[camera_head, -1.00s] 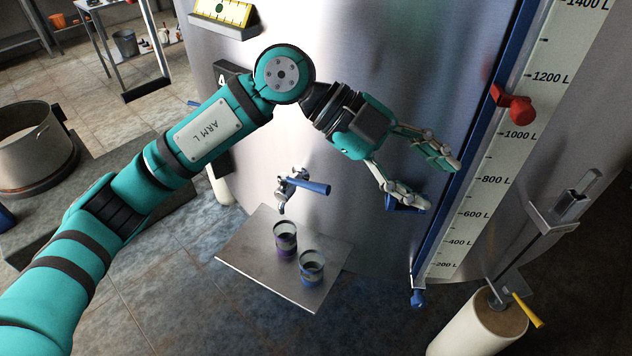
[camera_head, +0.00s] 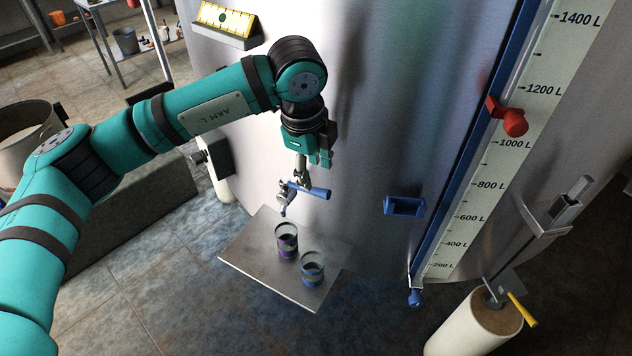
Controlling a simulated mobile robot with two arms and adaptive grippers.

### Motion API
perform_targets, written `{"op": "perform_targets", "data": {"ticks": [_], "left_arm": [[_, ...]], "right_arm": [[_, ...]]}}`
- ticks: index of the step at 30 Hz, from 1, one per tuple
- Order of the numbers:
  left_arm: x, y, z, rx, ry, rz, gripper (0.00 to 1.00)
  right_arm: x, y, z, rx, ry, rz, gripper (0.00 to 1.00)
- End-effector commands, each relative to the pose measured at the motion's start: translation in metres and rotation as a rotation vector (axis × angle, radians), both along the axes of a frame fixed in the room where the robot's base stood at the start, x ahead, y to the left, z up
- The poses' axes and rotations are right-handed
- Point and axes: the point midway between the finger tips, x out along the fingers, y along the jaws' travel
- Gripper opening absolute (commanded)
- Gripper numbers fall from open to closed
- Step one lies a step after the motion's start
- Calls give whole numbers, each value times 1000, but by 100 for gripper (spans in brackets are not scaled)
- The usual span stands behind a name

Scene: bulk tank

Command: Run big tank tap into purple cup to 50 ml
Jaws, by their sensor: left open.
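The big steel tank (camera_head: 370,140) fills the middle of the view. Its tap (camera_head: 284,201) has a blue handle (camera_head: 318,193) pointing right. A cup with a purple band (camera_head: 286,241) stands upright on the metal shelf, below the tap's spout. A cup with a blue band (camera_head: 312,269) stands beside it, to the right and nearer. Both look dark inside; I cannot read any level. My left gripper (camera_head: 301,176) is open and points down just above the tap, by the base of the handle. I cannot tell whether it touches. My right gripper is not in view.
The metal shelf (camera_head: 242,262) sticks out from the tank with bare room left of the cups. A blue bracket (camera_head: 404,207) is on the tank wall. A litre scale (camera_head: 490,185) with a red marker (camera_head: 508,117) is at right. A yellow-handled lever (camera_head: 523,310) stands lower right.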

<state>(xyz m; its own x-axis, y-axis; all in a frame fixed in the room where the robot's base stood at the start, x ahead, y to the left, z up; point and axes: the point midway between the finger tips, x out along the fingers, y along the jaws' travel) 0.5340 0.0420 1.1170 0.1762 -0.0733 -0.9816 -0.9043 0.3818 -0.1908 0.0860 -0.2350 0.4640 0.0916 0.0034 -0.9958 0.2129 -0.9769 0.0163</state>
Motion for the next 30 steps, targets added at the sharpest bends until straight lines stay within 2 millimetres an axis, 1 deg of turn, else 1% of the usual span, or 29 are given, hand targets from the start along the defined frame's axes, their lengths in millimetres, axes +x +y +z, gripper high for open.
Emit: {"op": "perform_targets", "data": {"ticks": [1, 6, 10, 15, 23, 26, 30], "left_arm": [[1, -1, -9, 1, 5, 1, 44], [7, -3, -41, 1, 4, 0, 44], [10, -5, -58, -1, 3, 0, 44], [12, -6, -69, -2, 0, -1, 44], [12, -6, -71, -1, -1, -1, 44], [13, -6, -71, -1, -1, -1, 33], [12, -6, -71, -2, 0, -1, 15]], "right_arm": [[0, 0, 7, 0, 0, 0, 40], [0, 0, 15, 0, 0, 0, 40], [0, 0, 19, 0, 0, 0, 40], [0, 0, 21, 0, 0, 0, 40], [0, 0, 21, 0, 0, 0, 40], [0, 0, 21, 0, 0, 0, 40], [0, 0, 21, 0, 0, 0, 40]]}}
